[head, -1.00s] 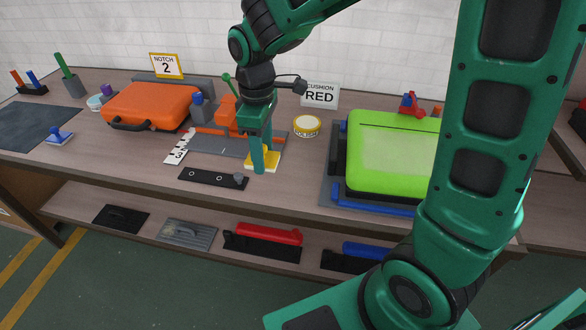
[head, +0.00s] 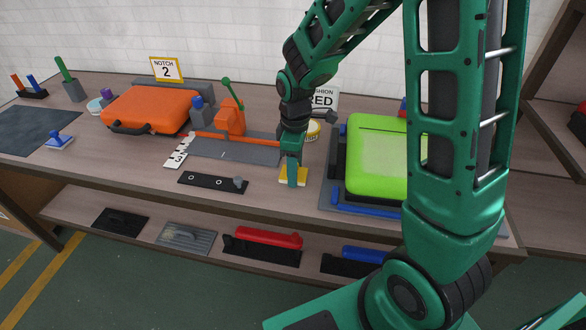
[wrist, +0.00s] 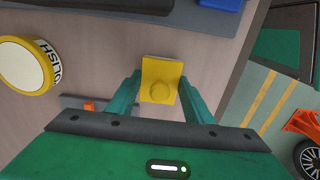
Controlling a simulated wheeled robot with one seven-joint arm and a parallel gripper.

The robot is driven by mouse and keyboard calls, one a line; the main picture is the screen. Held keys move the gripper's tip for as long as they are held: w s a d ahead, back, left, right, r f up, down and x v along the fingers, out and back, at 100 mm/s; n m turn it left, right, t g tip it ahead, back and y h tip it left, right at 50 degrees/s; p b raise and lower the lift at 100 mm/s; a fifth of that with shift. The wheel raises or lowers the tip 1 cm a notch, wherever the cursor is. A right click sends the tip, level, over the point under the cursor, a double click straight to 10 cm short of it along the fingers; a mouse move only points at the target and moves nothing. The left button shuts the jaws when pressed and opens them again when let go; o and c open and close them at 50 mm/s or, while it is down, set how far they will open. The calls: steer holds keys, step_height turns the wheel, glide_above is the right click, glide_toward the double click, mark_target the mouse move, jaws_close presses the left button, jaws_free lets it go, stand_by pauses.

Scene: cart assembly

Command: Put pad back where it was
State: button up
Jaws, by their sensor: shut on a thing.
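The yellow pad (head: 301,176) has a pale lower layer and sits between the black strip with holes and the green case, near the bench's front edge. In the wrist view the yellow pad (wrist: 150,68) shows a round knob between my two fingers. My gripper (head: 292,180) is shut on it; it also shows in the wrist view (wrist: 160,92). I cannot tell whether the pad touches the bench top. A second pad (head: 60,141), blue on a white base, lies at the far left beside the dark mat.
The green case (head: 376,158) on its grey and blue base is close on the right. The polish tin (head: 314,131) is behind my gripper. The grey plate with the orange stop (head: 232,152) and the black strip (head: 212,182) are to the left. An orange case (head: 150,108) stands further left.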

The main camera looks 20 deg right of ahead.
steer(key=shift+f, duration=0.15)
steer(key=o, duration=1)
step_height(320, 180, up, 12)
steer(key=s+d+r+m, duration=0.1)
steer(key=s+d+m, duration=0.2)
steer(key=s+d, duration=0.1)
steer(key=s+d+r+m, duration=0.1)
steer(key=s+d+m, duration=0.2)
steer(key=s+d, duration=0.1)
steer(key=s+d+r+m, duration=0.1)
steer(key=s+d+m, duration=0.2)
steer(key=s+d, duration=0.2)
steer(key=shift+m, duration=0.3)
steer(key=s+d+m, duration=0.1)
steer(key=s+m, duration=0.1)
steer(key=s, duration=0.2)
steer(key=s+d+m, duration=0.1)
steer(key=s+m, duration=0.2)
steer(key=s, duration=0.1)
steer(key=s+d+f+m, duration=0.1)
steer(key=s+d+m, duration=0.1)
steer(key=s+m, duration=0.1)
steer(key=shift+s, duration=0.65)
